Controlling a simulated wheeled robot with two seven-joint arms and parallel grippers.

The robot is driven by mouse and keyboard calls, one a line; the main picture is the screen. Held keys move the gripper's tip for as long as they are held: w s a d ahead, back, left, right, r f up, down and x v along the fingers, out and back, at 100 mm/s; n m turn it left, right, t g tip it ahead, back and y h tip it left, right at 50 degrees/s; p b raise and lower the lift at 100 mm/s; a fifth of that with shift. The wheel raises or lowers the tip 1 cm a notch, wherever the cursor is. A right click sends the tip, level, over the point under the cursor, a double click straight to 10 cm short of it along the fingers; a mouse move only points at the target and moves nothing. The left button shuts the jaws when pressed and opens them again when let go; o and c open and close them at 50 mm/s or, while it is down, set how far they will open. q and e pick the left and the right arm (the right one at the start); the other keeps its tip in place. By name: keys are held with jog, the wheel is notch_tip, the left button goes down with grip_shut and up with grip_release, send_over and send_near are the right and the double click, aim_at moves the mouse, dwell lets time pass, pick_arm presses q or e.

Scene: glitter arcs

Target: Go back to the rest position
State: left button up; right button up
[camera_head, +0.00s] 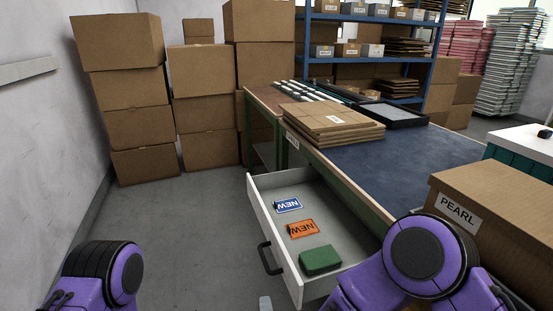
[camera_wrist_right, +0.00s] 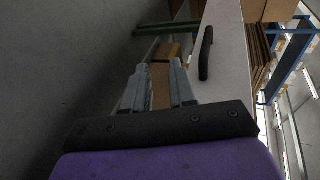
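My right gripper shows in the right wrist view (camera_wrist_right: 160,78), its two grey fingers apart with a gap between them. Brown cardboard shows through the gap, seemingly behind the fingers. In the head view only a grey tip of it (camera_head: 265,303) shows at the bottom edge, near the drawer's black handle (camera_head: 268,258). The handle also shows in the wrist view (camera_wrist_right: 206,53), to the right of the fingers and apart from them. My left arm (camera_head: 105,273) is at the bottom left of the head view; its gripper is out of the picture.
The white drawer (camera_head: 289,256) stands open with a blue NEW card (camera_head: 288,205), an orange NEW card (camera_head: 301,229) and a green block (camera_head: 320,260). A PEARL carton (camera_head: 500,205) sits on the workbench (camera_head: 400,160). Floor (camera_head: 190,225) left of the drawer is clear.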

jog(key=s+d+f+n+g+h, duration=0.1)
jog(key=s+d+f+n+g, duration=0.3)
jog(key=d+f, duration=0.35)
jog(key=s+d+f+n+g+h, duration=0.1)
jog(key=s+d+f+n+g, duration=0.1)
jog(key=s+d+f+n, duration=0.5)
jog(key=s+d+f+m+g+h, duration=0.1)
jog(key=s+d+f+g+h, duration=0.1)
jog(key=s+d, duration=0.65)
jog(key=s+d+f+m+g+h, duration=0.1)
jog(key=s+d+g+h, duration=0.1)
jog(key=s+d, duration=0.65)
jog(key=w+d+r+p, duration=0.1)
jog(key=w+r+p, duration=0.2)
jog(key=r+p, duration=1)
jog(key=shift+d, duration=0.4)
jog(key=shift+w, duration=0.15)
